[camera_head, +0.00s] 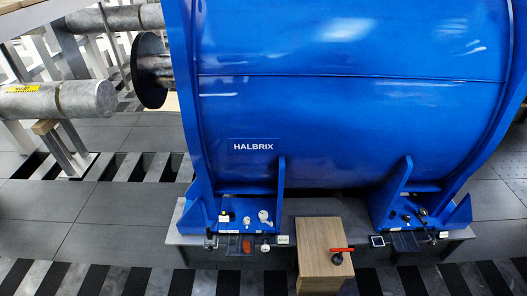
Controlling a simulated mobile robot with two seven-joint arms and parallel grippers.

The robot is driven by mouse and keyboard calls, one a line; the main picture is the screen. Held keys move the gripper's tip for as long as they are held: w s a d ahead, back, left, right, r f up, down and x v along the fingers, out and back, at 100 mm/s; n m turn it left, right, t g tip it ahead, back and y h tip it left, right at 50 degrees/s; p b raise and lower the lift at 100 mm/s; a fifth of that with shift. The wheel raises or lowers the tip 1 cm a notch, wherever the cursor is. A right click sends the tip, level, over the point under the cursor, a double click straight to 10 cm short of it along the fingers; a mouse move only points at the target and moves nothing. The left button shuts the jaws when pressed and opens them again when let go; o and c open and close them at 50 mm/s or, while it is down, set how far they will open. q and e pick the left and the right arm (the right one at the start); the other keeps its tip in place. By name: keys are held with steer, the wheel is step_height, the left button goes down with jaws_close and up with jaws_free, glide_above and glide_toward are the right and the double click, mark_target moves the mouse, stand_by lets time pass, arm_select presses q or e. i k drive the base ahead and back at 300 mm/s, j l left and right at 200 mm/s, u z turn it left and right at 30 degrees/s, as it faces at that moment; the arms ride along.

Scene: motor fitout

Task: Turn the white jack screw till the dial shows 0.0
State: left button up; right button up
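A big blue motor (350,110) marked HALBRIX fills the upper middle and right. Its left foot (230,203) carries small parts, among them a white round-topped piece (264,216) that may be the white jack screw; I cannot be sure. A small pale box (283,240) at the foot's right front edge and a dark square with a light border (377,240) by the right foot could be displays. No dial reading is legible. Neither of my grippers is in view.
A wooden block (318,262) stands between the feet, with an orange-red handled tool (341,250) on top. A small orange-red part (246,246) lies at the left foot. Grey shafts (60,100) lie on supports at left. The dark floor (110,205) at left is clear.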

mark_target(262, 215)
steer(key=i+j+z, duration=0.25)
steer(key=j, duration=0.35)
steer(key=i+j+z, duration=0.25)
steer(key=i+j, duration=0.15)
steer(key=j, duration=0.25)
